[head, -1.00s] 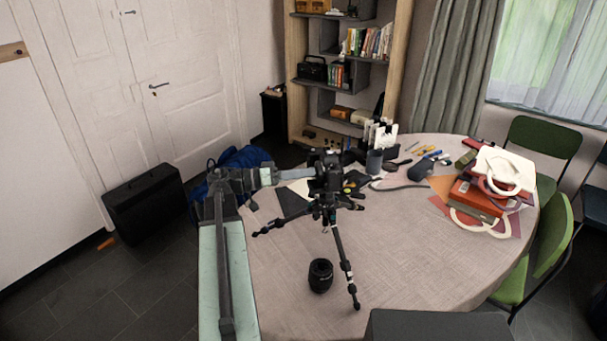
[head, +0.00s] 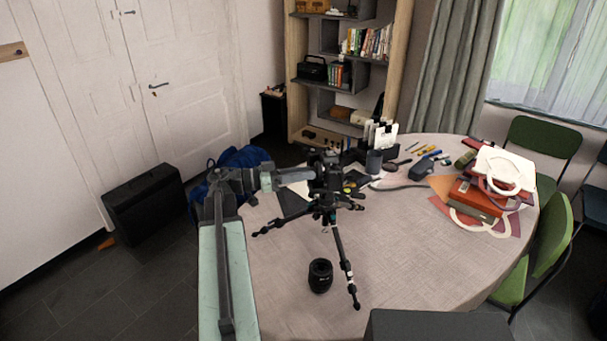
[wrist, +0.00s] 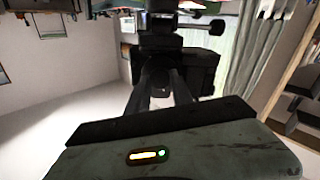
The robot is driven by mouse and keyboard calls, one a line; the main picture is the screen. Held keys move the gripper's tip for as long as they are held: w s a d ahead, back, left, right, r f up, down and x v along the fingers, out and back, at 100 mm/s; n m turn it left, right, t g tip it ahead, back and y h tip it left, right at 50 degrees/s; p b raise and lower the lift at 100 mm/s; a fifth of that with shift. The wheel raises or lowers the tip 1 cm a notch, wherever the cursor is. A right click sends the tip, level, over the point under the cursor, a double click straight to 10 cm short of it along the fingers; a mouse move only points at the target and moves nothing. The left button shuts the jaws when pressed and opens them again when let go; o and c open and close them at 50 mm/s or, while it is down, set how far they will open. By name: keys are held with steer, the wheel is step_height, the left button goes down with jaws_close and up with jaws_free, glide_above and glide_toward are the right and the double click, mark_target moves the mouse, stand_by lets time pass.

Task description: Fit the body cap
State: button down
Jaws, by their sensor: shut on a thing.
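The black camera (head: 328,172) stands upright on a small black tripod (head: 338,245) on the table. In the wrist view the camera body (wrist: 190,68) fills the upper middle, dark and close. My gripper (wrist: 161,78) reaches to the camera, its two dark fingers closed around a small dark round thing, which looks like the body cap (wrist: 158,76). It lies against or just in front of the camera; I cannot tell whether it touches. In the head view my gripper (head: 302,178) meets the camera's left side, and the cap cannot be made out. A black lens (head: 320,276) stands on the table.
The round table (head: 410,270) has clear cloth at the front right. Stacked books and folders (head: 488,190) lie at the right. Pens, a dark cup (head: 374,161) and small items sit behind the camera. The tripod legs spread near the lens and under my arm.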

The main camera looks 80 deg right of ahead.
steer(key=shift+s, duration=0.1)
steer(key=m, duration=0.3)
stand_by(0.3)
steer(key=c, duration=0.9)
jaws_free()
steer(key=shift+m, duration=0.4)
steer(key=shift+o, duration=0.2)
steer(key=v, duration=0.7)
